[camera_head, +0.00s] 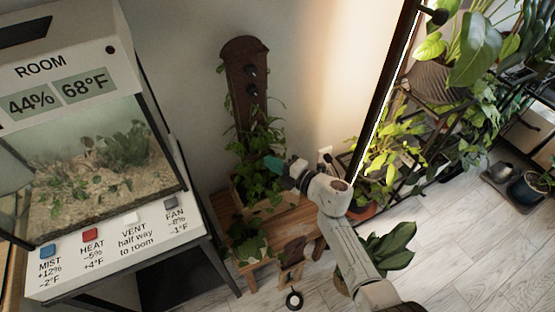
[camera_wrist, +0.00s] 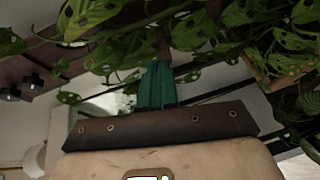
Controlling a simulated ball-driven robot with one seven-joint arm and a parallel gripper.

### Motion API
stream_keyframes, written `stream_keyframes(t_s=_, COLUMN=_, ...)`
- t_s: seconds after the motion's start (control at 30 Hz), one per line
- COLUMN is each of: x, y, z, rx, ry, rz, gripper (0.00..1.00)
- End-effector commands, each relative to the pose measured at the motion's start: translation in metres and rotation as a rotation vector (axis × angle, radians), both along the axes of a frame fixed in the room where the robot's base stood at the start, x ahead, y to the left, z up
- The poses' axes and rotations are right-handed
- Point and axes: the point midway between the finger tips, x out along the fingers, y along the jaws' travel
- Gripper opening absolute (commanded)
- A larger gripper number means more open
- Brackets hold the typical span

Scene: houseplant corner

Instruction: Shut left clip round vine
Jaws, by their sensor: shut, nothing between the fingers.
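A dark brown board (camera_head: 244,100) stands upright against the wall in the head view. Two small black clips (camera_head: 251,71) sit on it, one above the other. In the wrist view the clips (camera_wrist: 33,80) are at the left edge, on the brown board (camera_wrist: 62,68). I cannot tell whether either clip is open or shut. The leafy vine (camera_head: 258,150) climbs the board's lower part; its leaves (camera_wrist: 90,18) cross the top of the wrist view. My gripper (camera_head: 270,161) has its teal fingers (camera_wrist: 157,70) together and empty, among the leaves below and right of the clips.
A wooden bench (camera_head: 285,225) carries the vine's planter and a small potted plant (camera_head: 247,240). A terrarium (camera_head: 95,165) with a button panel stands at left. A rack with several plants (camera_head: 400,140) is at right. Pale floor (camera_head: 455,245) is clear at lower right.

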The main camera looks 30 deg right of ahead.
Motion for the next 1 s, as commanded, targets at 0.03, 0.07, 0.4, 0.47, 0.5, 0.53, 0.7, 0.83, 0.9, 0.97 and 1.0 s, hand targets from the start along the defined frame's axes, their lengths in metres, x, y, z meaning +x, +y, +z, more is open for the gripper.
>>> stream_keyframes(t_s=0.03, x=-0.002, y=0.002, z=0.002, rx=0.0, ry=0.001, rz=0.0, gripper=0.0)
stream_keyframes(t_s=0.07, x=-0.006, y=-0.002, z=0.002, rx=0.001, ry=0.001, rz=-0.002, gripper=0.0)
stream_keyframes(t_s=0.4, x=-0.046, y=-0.033, z=0.008, rx=-0.001, ry=0.0, rz=-0.004, gripper=0.0)
stream_keyframes(t_s=0.47, x=-0.054, y=-0.038, z=0.009, rx=0.0, ry=0.002, rz=-0.004, gripper=0.0)
stream_keyframes(t_s=0.5, x=-0.059, y=-0.043, z=0.01, rx=0.0, ry=0.002, rz=-0.005, gripper=0.0)
stream_keyframes(t_s=0.53, x=-0.063, y=-0.045, z=0.011, rx=0.0, ry=0.002, rz=-0.004, gripper=0.0)
stream_keyframes(t_s=0.7, x=-0.076, y=-0.055, z=0.013, rx=-0.001, ry=0.001, rz=-0.001, gripper=0.0)
stream_keyframes(t_s=0.83, x=-0.08, y=-0.057, z=0.013, rx=-0.001, ry=0.001, rz=-0.001, gripper=0.0)
stream_keyframes(t_s=0.9, x=-0.081, y=-0.057, z=0.013, rx=-0.001, ry=0.001, rz=-0.001, gripper=0.0)
stream_keyframes(t_s=0.97, x=-0.081, y=-0.057, z=0.013, rx=0.0, ry=0.001, rz=0.0, gripper=0.0)
stream_keyframes(t_s=1.0, x=-0.08, y=-0.058, z=0.013, rx=-0.001, ry=0.001, rz=-0.001, gripper=0.0)
